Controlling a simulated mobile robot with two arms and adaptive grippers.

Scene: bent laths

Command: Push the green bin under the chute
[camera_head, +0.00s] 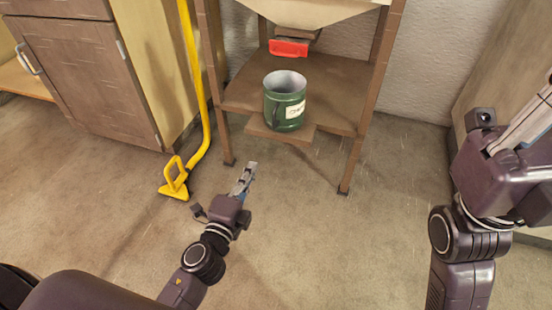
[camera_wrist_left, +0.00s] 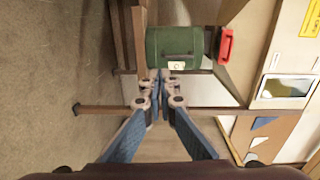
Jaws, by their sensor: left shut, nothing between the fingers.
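The green bin (camera_head: 284,108) stands upright on the wooden shelf (camera_head: 335,85), near its front edge, with a white label on its side. The cream chute (camera_head: 320,10) is above and behind it, with a red handle (camera_head: 289,48) at its lower end. My left gripper (camera_head: 250,170) is shut and empty, in front of the stand and lower left of the bin in the head view. In the left wrist view the shut fingertips (camera_wrist_left: 160,75) point at the bin (camera_wrist_left: 175,47); contact cannot be told. My right gripper (camera_head: 535,115) is at the right edge, its fingers partly cut off.
A board (camera_head: 280,132) juts from the shelf front under the bin. The stand's front legs (camera_head: 348,165) flank the shelf. A yellow pole with a yellow foot (camera_head: 175,180) stands left, beside a brown cabinet (camera_head: 85,75). The floor in front is clear.

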